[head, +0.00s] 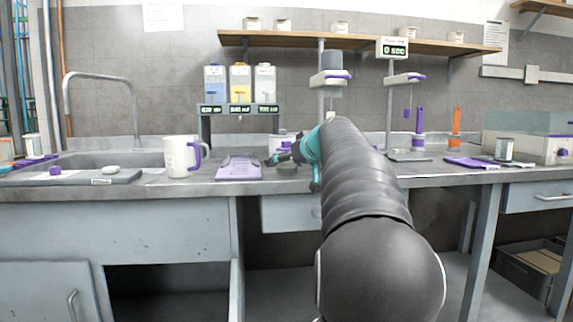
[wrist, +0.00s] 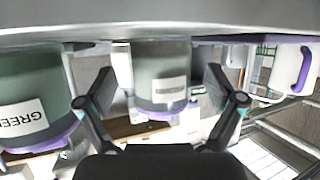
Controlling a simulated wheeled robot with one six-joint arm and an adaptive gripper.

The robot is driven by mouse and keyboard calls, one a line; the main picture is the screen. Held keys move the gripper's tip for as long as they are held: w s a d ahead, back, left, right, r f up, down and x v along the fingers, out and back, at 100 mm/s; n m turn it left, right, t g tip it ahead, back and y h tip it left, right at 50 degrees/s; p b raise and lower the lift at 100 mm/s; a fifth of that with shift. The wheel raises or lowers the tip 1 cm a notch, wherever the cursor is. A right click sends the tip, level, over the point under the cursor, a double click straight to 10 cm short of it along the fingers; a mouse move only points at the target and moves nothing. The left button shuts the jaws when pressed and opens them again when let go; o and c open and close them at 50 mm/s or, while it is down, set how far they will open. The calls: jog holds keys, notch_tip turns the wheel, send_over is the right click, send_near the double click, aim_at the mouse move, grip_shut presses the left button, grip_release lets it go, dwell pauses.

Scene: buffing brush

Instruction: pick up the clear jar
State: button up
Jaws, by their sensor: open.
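My gripper (head: 284,158) is over the counter, reaching in from the right, beside the purple mat. In the wrist view my gripper (wrist: 160,92) is open, its two fingers on either side of a clear-looking jar (wrist: 160,75) with a purple band and a small label. The jar appears upside down in this view, and I cannot tell whether the fingers touch it. Its label is too small to read. A second jar (wrist: 30,85), green with a label starting "GREE", stands to the left of the fingers. In the head view a white-and-purple jar (head: 282,141) shows partly behind my gripper.
A white mug with a purple handle (head: 180,157) stands left of the purple mat (head: 239,168). A dispenser stand (head: 240,108) with three bottles is behind. The sink and tap (head: 102,78) are left. Tools and a glass case (head: 530,125) are on the right.

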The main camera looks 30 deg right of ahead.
jog(key=shift+x, duration=1.05)
jog(key=c, duration=1.4)
notch_tip(320, 180, up, 10)
jog(key=p, duration=0.3)
jog(key=shift+f, duration=0.15)
notch_tip(320, 180, up, 5)
jog(key=p, duration=0.3)
jog(key=shift+f+p, duration=0.25)
jog(key=shift+p, duration=0.15)
jog(key=shift+r, duration=0.95)
jog(key=shift+r, duration=0.1)
